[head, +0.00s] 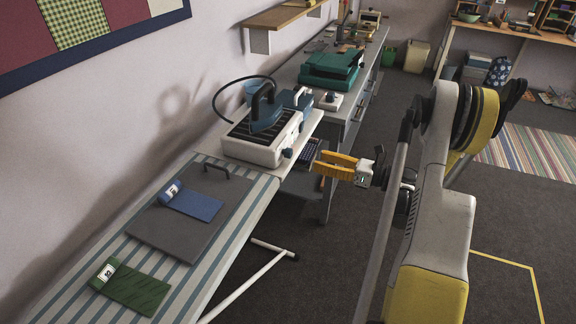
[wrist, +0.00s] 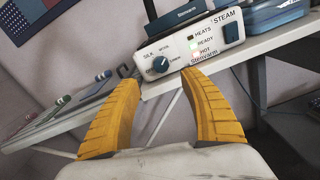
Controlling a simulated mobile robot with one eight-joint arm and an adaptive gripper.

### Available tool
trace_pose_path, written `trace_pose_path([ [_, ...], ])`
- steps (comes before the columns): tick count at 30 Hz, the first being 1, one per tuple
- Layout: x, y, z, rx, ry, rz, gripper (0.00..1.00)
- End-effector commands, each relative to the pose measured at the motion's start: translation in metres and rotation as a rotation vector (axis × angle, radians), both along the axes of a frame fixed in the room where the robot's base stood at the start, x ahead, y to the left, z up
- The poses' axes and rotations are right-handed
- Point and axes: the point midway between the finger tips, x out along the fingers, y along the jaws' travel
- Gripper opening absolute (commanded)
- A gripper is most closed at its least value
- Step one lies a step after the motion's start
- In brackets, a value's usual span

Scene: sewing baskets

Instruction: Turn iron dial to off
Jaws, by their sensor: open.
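The ironing station (head: 250,147) is a white box on the end of the striped ironing board. A dark blue iron (head: 267,112) rests on its dark top. The dark blue dial (head: 287,153) is on its front face. In the wrist view the dial (wrist: 160,64) has a pale pointer mark, with SILK, WOOL and another small label around it. Indicators marked HEATS, READY and HOT and a STEAM button (wrist: 231,32) are to its right. My gripper (head: 319,163) has yellow fingers.
The striped ironing board (head: 235,237) carries a grey panel (head: 160,225), a blue cloth (head: 196,204) and a green cloth (head: 140,291). Behind the station, a counter holds a green machine (head: 330,70). The space between gripper and dial looks clear.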

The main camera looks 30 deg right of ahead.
Motion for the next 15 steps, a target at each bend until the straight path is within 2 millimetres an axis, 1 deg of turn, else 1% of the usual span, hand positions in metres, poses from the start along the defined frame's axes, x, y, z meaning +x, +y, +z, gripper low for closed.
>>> trace_pose_path([
  [2, 0.004, 0.004, -0.001, 0.007, 0.0, 0.001, 0.52],
  [5, 0.016, 0.014, -0.002, 0.005, 0.0, 0.004, 0.52],
  [12, 0.055, 0.044, -0.003, 0.004, 0.0, 0.005, 0.52],
  [15, 0.068, 0.054, -0.002, 0.003, 0.0, 0.004, 0.52],
])
